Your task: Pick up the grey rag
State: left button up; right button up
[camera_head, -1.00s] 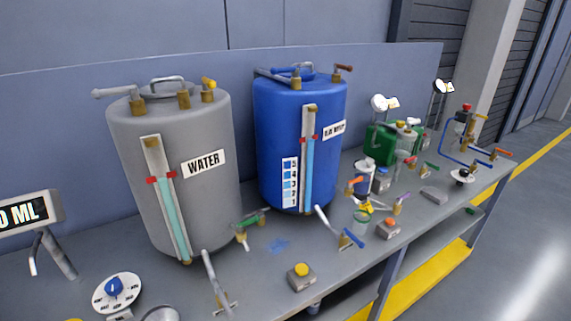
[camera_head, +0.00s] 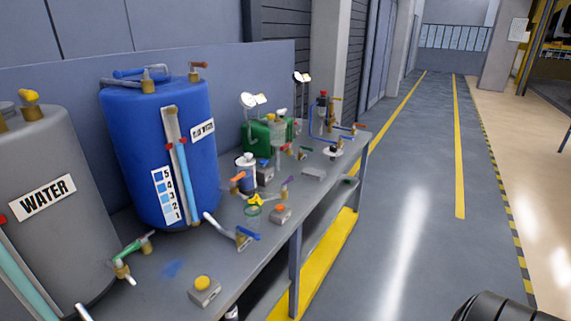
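I cannot make out a grey rag for certain. A small flat grey piece (camera_head: 313,174) lies on the workbench (camera_head: 258,263) near its far end, but it is too small to tell whether it is cloth or a block. Neither of my grippers is in view. A black rounded part at the bottom right corner seems to be part of my own arm, with no fingers showing.
A grey water tank (camera_head: 55,190) and a blue tank (camera_head: 165,165) stand on the bench at left. Valves, a green can (camera_head: 262,136), a white canister (camera_head: 246,176) and a yellow button box (camera_head: 203,290) crowd it. The floor (camera_head: 400,240) to the right is clear.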

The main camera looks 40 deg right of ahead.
aim_at(314, 174)
jog(key=z, duration=1.4)
